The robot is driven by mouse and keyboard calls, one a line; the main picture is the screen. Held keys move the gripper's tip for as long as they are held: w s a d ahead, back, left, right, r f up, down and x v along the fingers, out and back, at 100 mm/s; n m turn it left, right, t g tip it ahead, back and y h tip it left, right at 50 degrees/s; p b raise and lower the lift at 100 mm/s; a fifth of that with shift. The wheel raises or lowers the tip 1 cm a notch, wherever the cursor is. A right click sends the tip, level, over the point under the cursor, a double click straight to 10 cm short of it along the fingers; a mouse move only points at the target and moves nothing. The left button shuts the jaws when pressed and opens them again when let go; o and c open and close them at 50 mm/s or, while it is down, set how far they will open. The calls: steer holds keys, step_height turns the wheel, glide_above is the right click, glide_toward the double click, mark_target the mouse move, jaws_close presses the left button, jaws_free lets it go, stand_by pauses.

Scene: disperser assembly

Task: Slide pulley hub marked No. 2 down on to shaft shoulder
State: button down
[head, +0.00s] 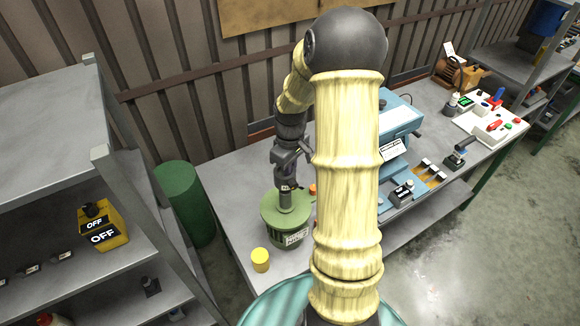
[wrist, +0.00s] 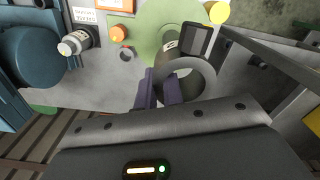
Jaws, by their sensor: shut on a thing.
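A grey ring-shaped part (wrist: 204,79), which looks like the pulley hub, is at my gripper in the wrist view. My gripper's dark purple fingers (wrist: 160,90) are shut on its left wall. A small pale tag (wrist: 171,46) beside it is too small to read for sure. My gripper (head: 287,184) points down over the drum's top.
A yellow cylinder (head: 260,260) stands left of the drum on the grey bench (head: 230,180). An orange knob (wrist: 118,33) and a silver cylinder (wrist: 75,42) lie nearby. A blue machine (head: 400,115) stands to the right. My arm hides part of the bench.

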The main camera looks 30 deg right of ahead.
mark_target(290, 178)
steer(key=shift+w+f+b, duration=0.15)
steer(key=shift+f+b, duration=0.5)
steer(key=shift+f, duration=0.55)
steer(key=shift+d, duration=0.1)
steer(key=shift+s+r, duration=0.1)
steer(key=shift+s, duration=0.1)
steer(key=shift+w, duration=0.15)
steer(key=shift+s, duration=0.3)
steer(key=shift+w, duration=0.2)
steer(key=shift+f+b, duration=0.3)
steer(key=shift+f, duration=0.7)
stand_by(0.8)
